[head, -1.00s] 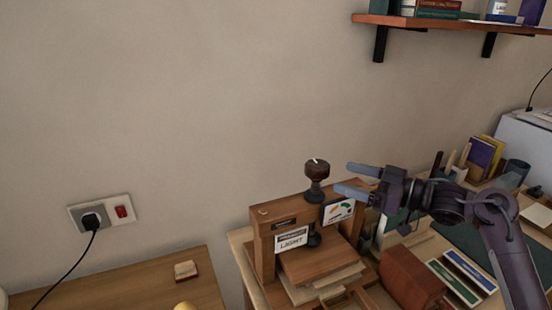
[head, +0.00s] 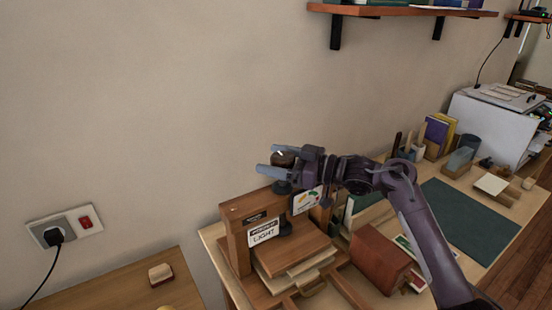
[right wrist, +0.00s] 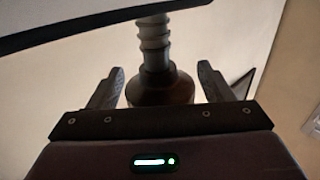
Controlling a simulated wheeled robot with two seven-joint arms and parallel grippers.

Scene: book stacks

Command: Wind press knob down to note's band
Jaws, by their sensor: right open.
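The wooden press (head: 240,243) stands on the table, with a dark round knob (head: 283,158) on top of its screw. The note (head: 263,232) on its front reads "LIGHT". A gauge card with coloured bands (head: 307,199) is beside it, partly behind my gripper in the head view. My right gripper (head: 268,161) is open, with its fingers on either side of the knob. In the right wrist view the knob (right wrist: 160,88) and its threaded screw (right wrist: 154,45) sit between the two open fingers (right wrist: 160,85), with gaps at both sides. My left gripper is not in view.
A reddish-brown box (head: 382,257) stands right of the press. A dark green mat (head: 470,215) lies further right, with holders and books (head: 438,132) behind it. A shelf (head: 400,11) hangs above. A socket (head: 60,228) is on the left wall.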

